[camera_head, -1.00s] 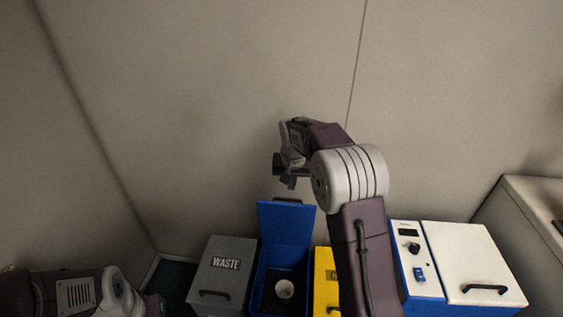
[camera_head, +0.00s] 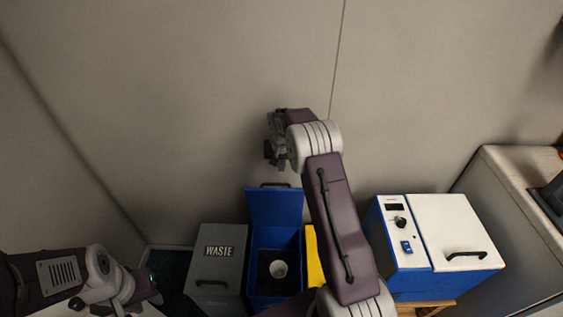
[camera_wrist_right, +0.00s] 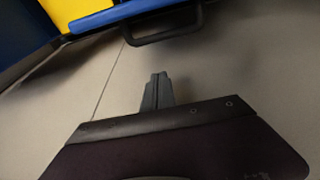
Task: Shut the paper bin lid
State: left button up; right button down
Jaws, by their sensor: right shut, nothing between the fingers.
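The blue bin (camera_head: 254,270), which I take as the paper bin, stands open with a white cup (camera_head: 278,269) inside. No label on it shows. Its blue lid (camera_head: 274,208) stands up toward the wall, with a dark handle at its top edge. The lid edge (camera_wrist_right: 125,14) and handle (camera_wrist_right: 165,38) also show in the right wrist view. My right gripper (camera_head: 272,152) is above the lid in the head view, apart from it. Its fingers (camera_wrist_right: 157,90) are shut and empty. My left gripper (camera_head: 138,292) is low at the left, away from the bin; its jaws are unclear.
A grey WASTE bin (camera_head: 217,265) with a shut lid stands left of the blue bin. A yellow bin (camera_head: 313,262) is at its right, partly hidden by my right arm. A white and blue machine (camera_head: 445,230) stands further right. The wall is close behind.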

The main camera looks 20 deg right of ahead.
jog(key=s+f, duration=0.1)
jog(key=s+a, duration=0.1)
jog(key=s+f, duration=0.1)
jog(key=shift+a+f, duration=0.25)
jog(key=shift+f, duration=0.05)
dwell(0.3)
